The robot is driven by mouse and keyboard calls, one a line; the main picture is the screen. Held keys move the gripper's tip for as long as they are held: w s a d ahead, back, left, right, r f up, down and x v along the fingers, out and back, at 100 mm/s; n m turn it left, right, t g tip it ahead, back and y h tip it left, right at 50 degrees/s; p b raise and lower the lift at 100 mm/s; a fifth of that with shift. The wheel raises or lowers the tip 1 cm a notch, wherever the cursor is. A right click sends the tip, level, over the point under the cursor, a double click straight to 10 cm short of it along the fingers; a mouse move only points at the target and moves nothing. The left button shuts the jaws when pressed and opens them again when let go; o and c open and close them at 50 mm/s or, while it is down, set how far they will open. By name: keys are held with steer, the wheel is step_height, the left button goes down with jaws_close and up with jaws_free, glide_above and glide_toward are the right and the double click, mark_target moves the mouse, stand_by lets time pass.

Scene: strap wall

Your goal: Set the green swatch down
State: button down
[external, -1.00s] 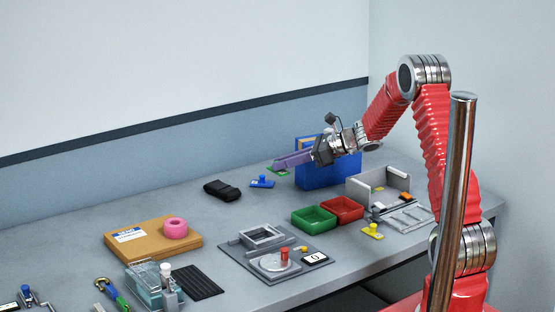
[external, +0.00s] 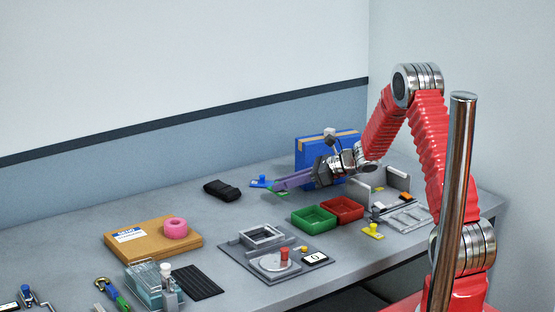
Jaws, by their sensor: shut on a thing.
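The green swatch (external: 280,194) shows as a small green patch at the tips of my gripper (external: 277,187). My gripper has long purple fingers and is shut on the swatch. The fingers cover part of it. The swatch is over the table to the left of the blue bin, just right of a small blue piece with a knob (external: 260,181). I cannot tell whether it touches the tabletop.
A blue bin (external: 312,154) stands behind my gripper. Green (external: 313,218) and red (external: 343,209) trays lie in front. A black folded strap (external: 222,190) lies to the left. A grey fixture plate (external: 240,262) is nearer the front. The table (external: 215,220) is bare between strap and plate.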

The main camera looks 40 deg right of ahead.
mark_target(285, 192)
steer(key=shift+f, duration=0.1)
steer(key=shift+f, duration=1.75)
steer(key=c, duration=1.7)
jaws_free()
steer(key=shift+f, duration=0.1)
steer(key=v, duration=1.2)
